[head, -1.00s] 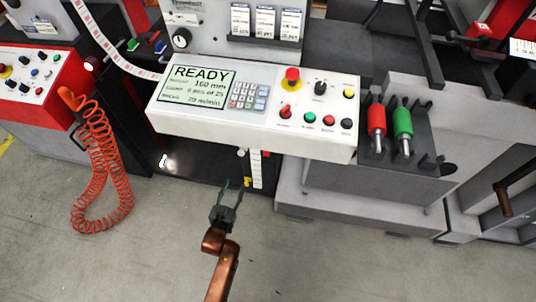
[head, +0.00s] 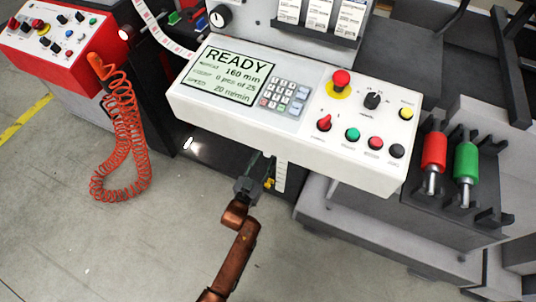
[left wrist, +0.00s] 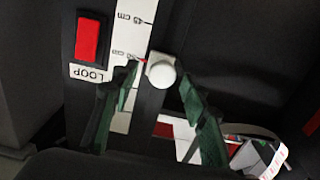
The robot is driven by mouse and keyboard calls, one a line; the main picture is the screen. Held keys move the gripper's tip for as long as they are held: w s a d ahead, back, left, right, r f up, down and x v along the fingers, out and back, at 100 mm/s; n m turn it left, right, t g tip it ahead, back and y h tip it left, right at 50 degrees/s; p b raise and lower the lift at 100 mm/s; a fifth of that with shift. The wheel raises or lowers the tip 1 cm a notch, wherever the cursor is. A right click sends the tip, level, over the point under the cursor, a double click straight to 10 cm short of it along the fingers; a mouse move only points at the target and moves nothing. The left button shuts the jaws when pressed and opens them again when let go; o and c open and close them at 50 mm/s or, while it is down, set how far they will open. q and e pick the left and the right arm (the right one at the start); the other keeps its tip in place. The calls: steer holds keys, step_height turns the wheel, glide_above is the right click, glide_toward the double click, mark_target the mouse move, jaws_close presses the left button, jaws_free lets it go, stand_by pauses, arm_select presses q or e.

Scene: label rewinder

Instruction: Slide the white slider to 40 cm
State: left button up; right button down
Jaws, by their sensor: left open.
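The white slider (left wrist: 160,72) is a round white knob on a dark vertical track in the left wrist view. A red pointer at its left side points at a white centimetre scale (left wrist: 131,28). The upper printed mark looks like 45 cm; the label beside the pointer is too blurred to read surely. My left gripper (left wrist: 160,76) is open, with one green fingertip on each side of the knob; I cannot tell whether either touches it. In the head view my left gripper (head: 262,166) reaches under the front panel, beside the scale strip (head: 281,175). The slider is hidden there.
A white control panel (head: 240,122) with a READY screen overhangs my left gripper. A red button (left wrist: 88,39) with a LOOP label is left of the scale. A coiled orange hose (head: 122,140) hangs at left. Red (head: 433,152) and green (head: 466,160) handled rollers lie at right.

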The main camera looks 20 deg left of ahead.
arm_select(q)
steer(key=shift+w, duration=0.1)
steer(key=shift+a, duration=0.15)
steer(key=shift+c, duration=0.2)
jaws_close()
stand_by(0.4)
